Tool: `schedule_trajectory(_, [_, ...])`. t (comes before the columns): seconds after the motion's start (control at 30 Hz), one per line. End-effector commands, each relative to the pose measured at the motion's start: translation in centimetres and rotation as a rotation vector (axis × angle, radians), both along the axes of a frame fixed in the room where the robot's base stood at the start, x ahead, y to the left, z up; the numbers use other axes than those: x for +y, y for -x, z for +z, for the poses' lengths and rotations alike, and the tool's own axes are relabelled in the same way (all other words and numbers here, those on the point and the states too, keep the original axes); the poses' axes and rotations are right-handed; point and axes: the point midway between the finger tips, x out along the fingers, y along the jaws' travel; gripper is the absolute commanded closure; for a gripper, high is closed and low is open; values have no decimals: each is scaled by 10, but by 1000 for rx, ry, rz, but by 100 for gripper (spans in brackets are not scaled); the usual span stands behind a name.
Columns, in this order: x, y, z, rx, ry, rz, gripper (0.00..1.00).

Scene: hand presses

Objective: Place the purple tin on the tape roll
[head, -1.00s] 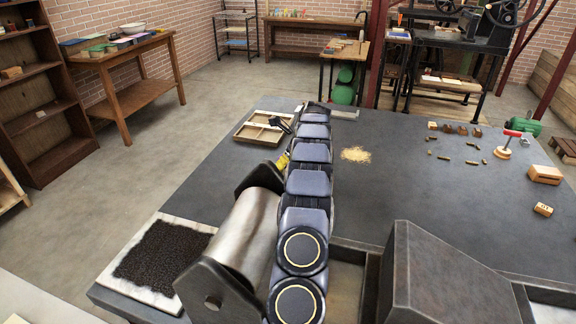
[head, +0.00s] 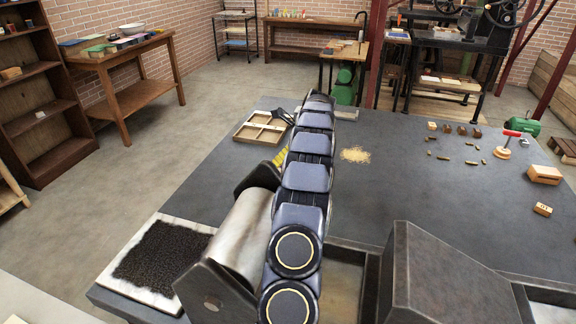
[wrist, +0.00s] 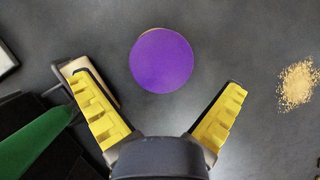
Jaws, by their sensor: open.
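The purple tin (wrist: 161,62) shows in the wrist view as a flat round top, just ahead of my gripper. A thin yellowish edge (wrist: 150,31) peeks out behind its upper rim. It may be the tape roll under the tin, but most of it is hidden. My gripper (wrist: 160,84) is open, with its two yellow-padded fingers spread wide on either side below the tin and nothing between them. The fingers look clear of the tin. In the head view my arm hides the tin and the tape roll.
A pile of sawdust-like grains (head: 355,155) lies right of my arm. A divided wooden tray (head: 260,132) is at the left. A beige block (wrist: 75,68) and a green object (wrist: 35,145) lie near my left finger. A roller press (head: 240,235) stands in front. Small blocks lie far right.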

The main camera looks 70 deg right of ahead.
Motion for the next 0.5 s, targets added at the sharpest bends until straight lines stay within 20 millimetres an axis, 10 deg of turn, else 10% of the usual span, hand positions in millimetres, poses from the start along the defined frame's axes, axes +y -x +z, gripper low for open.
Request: schedule_trajectory(0.5, [17, 28, 78, -1, 2, 1, 1])
